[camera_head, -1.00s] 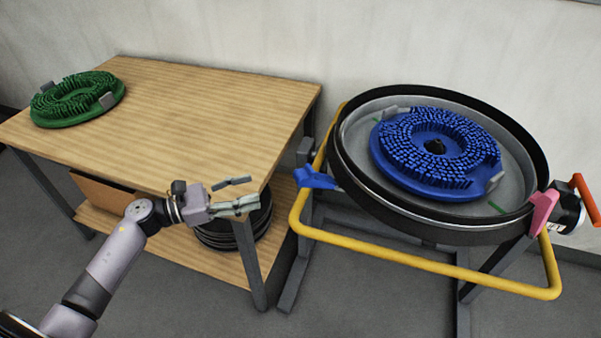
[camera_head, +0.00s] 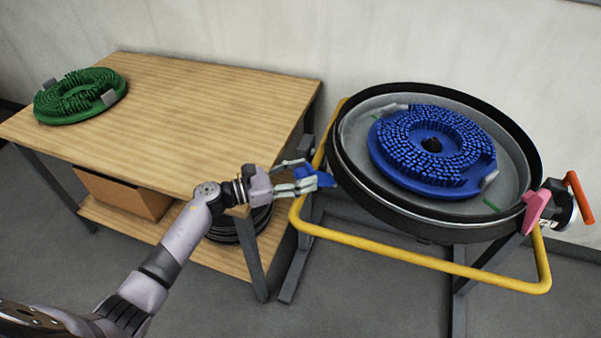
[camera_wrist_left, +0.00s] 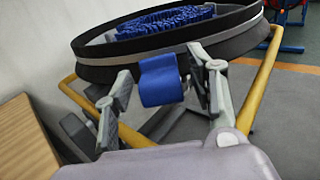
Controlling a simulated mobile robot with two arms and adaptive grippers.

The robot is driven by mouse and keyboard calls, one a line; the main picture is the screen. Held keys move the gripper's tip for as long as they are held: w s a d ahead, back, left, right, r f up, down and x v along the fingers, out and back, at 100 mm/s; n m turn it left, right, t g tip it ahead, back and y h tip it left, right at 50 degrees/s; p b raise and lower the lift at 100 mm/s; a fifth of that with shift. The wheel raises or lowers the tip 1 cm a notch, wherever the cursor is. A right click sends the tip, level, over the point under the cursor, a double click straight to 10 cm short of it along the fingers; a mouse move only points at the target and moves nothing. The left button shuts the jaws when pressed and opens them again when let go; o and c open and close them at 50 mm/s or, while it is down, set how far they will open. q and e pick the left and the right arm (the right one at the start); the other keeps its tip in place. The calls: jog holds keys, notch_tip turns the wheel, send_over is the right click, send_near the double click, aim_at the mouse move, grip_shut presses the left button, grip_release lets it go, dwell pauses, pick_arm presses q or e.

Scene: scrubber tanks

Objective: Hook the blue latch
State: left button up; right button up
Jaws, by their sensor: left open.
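The blue latch (camera_head: 325,179) sticks out from the left side of the round black-rimmed tank (camera_head: 345,172). My left gripper (camera_head: 314,175) is open at the latch, its fingertips reaching it. In the left wrist view the blue latch (camera_wrist_left: 160,80) lies between the two spread fingers of the left gripper (camera_wrist_left: 165,92), with gaps on both sides. The latch's far end and its catch are partly hidden by the fingers in the head view. My right gripper is not in view.
A yellow tube frame (camera_head: 400,255) runs around the tank, close to my left gripper. A blue brush (camera_head: 432,150) lies in the tank. A pink latch (camera_head: 536,207) is on its right side. A wooden table (camera_head: 200,120) with a green brush (camera_head: 80,95) stands left.

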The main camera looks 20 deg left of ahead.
pick_arm(q)
grip_shut()
dwell(0.6)
